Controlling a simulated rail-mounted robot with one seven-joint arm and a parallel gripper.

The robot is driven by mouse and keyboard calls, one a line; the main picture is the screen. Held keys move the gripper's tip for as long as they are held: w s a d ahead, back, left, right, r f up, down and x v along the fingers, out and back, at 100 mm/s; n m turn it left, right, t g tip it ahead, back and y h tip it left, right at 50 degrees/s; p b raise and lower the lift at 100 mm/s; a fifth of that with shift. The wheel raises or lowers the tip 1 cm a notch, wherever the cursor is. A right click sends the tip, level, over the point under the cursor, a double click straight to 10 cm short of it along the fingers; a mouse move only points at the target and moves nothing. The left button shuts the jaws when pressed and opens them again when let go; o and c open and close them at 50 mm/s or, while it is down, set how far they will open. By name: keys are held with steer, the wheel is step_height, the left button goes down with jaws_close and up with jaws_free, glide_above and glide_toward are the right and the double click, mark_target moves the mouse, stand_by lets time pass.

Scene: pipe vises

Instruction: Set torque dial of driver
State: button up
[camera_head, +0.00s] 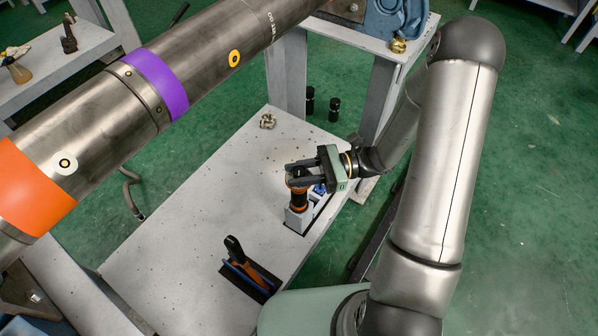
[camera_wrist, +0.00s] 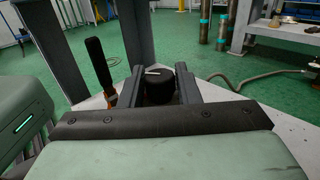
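The driver (camera_head: 298,198), with an orange and black body, stands upright in a pale holder (camera_head: 297,221) near the right edge of the white table. Its black dial, with a white mark on top, shows in the wrist view (camera_wrist: 159,88) between my two fingers. My gripper (camera_head: 298,172) reaches in level from the right at the driver's top, one finger on each side of the dial. A narrow gap seems to show beside the dial, so the fingers look open around it. The dial's markings are too small to read. The lower body is partly hidden by the holder.
An orange and black tool (camera_head: 238,258) stands in a dark slot at the table's front; its black handle also shows left of my fingers in the wrist view (camera_wrist: 99,65). A small brass fitting (camera_head: 268,121) lies at the back. The table's middle (camera_head: 200,210) is clear. A large pipe (camera_head: 150,95) crosses the upper left.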

steer(key=c, duration=0.5)
steer(key=shift+o, duration=0.2)
steer(key=shift+r+g+p, duration=0.2)
steer(key=shift+g+p, duration=0.1)
steer(key=shift+p, duration=0.3)
steer(key=shift+f+n, duration=0.15)
steer(key=shift+n, duration=0.15)
steer(key=o, duration=1)
steer(key=shift+c, duration=0.2)
steer(key=shift+d, duration=0.1)
steer(key=w+d+p, duration=0.2)
steer(key=w+d, duration=0.1)
steer(key=d, duration=1.4)
